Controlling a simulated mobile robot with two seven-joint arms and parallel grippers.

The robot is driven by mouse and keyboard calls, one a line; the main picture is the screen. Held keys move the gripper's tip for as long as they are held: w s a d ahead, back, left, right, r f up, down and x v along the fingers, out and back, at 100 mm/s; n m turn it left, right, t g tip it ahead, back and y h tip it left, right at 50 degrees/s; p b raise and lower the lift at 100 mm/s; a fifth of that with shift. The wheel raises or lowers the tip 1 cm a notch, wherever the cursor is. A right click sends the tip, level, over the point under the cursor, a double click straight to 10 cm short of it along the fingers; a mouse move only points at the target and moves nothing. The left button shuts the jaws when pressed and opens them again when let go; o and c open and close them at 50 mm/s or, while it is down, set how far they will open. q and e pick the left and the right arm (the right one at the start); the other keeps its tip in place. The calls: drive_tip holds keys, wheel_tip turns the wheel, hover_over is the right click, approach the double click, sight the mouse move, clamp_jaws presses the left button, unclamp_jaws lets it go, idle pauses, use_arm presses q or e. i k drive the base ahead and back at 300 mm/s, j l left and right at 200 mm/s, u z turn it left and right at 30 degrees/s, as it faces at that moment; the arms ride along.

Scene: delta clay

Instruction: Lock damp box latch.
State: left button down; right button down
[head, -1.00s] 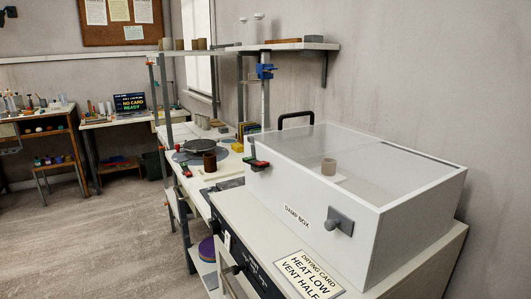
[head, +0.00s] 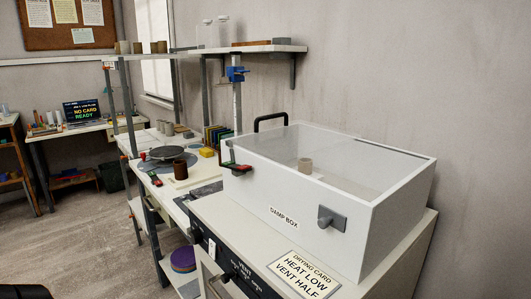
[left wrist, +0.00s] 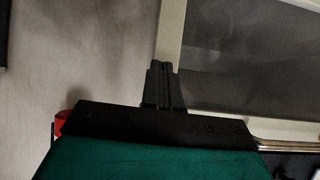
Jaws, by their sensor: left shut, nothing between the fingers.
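The white damp box (head: 300,225) stands on a pale cabinet in the head view, under a closed clear lid (head: 325,150). A grey latch with a knob (head: 331,219) sits on its front face, right of the label. I cannot tell whether it is locked. A red-tipped black fitting (head: 236,168) is at the box's left corner. A small beige pot (head: 305,164) shows through the lid. My left gripper (left wrist: 161,66) is shut and empty in the left wrist view, before a pale strip and a dark grey panel. My right gripper is not in view.
A black handle (head: 270,121) rises behind the box. A drying card (head: 303,273) lies on the cabinet top in front. A bench with a dark wheel (head: 166,153) and brown pot (head: 181,170) stands left. The wall is close behind. Floor at left is open.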

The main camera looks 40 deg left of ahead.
sight(231, 164)
drive_tip(key=k+j+z, duration=0.25)
drive_tip(key=j, duration=0.15)
drive_tip(key=k+j+z, duration=0.2)
drive_tip(key=j, duration=0.15)
drive_tip(key=k+j+z, duration=0.1)
drive_tip(key=k+j, duration=0.45)
drive_tip(key=j, duration=0.1)
